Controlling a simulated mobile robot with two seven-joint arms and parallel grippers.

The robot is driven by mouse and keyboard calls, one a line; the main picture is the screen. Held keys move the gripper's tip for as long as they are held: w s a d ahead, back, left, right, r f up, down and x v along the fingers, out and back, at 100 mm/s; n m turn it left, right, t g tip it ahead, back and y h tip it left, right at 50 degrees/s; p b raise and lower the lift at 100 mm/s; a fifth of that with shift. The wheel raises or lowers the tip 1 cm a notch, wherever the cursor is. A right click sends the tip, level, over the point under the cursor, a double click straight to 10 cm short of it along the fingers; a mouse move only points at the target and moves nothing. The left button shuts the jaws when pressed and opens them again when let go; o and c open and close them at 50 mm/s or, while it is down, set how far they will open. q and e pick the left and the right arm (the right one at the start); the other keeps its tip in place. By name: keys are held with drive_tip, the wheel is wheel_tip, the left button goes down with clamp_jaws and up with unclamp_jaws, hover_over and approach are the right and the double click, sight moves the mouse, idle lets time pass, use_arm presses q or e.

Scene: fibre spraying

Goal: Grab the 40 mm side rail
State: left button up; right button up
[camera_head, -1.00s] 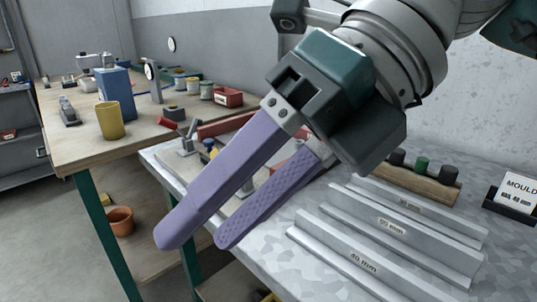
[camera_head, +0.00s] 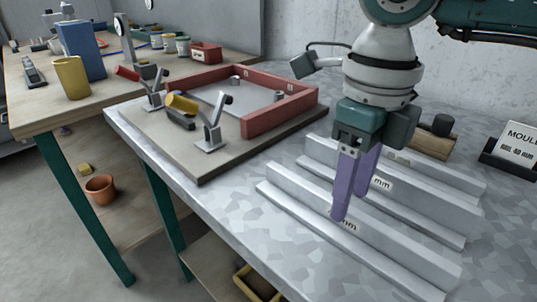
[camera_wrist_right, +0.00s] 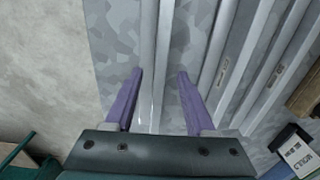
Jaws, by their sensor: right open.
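The 40 mm side rail (camera_head: 400,256) is the nearest of three grey L-shaped rails lying on the metal-topped table. Its label is partly covered by a finger, so only "mm" reads now; it read 40 mm earlier. My right gripper (camera_head: 352,205) points down over this rail with its purple fingers apart. In the right wrist view, a long rail (camera_wrist_right: 163,45) runs between the two open fingertips (camera_wrist_right: 160,76). Whether the fingers touch it I cannot tell. My left gripper is not in view.
The middle rail (camera_head: 425,218) and the far rail (camera_head: 450,178) lie close behind. A red mould frame (camera_head: 282,115) with toggle clamps sits on a board to the left. A MOULD sign (camera_head: 518,144) stands at the right. A wooden bench (camera_head: 100,95) stands at far left.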

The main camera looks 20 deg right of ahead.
wheel_tip(320, 180, down, 2)
drive_tip(key=shift+c, duration=0.2)
clamp_jaws()
idle(0.4)
drive_tip(key=shift+w, duration=0.1)
idle(0.8)
